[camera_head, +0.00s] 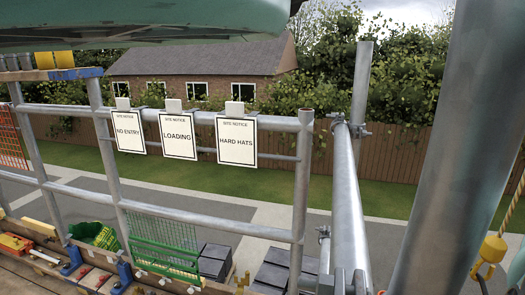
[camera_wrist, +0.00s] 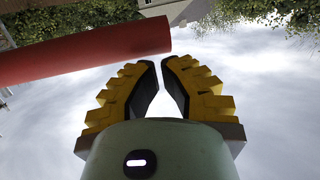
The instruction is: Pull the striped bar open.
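A round red bar (camera_wrist: 90,50) crosses the upper left of the wrist view, its end near the middle. Only plain red shows on this part; no stripes are visible, and its other end is out of the frame. My gripper (camera_wrist: 160,63) has yellow stepped fingers with black inner pads. Its fingertips are a little apart, with only sky between them. In the picture they lie just below the bar's end, and nothing is held. How far off the bar is in depth I cannot tell. In the head view I see neither the bar nor my gripper.
Grey scaffold rails (camera_head: 215,218) and a thick slanting tube (camera_head: 345,200) stand ahead in the head view. Three notice signs (camera_head: 180,136) hang on the top rail. A green mesh rack (camera_head: 165,245) and dark tiles (camera_head: 215,262) are below. A yellow hook (camera_head: 490,250) hangs at right.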

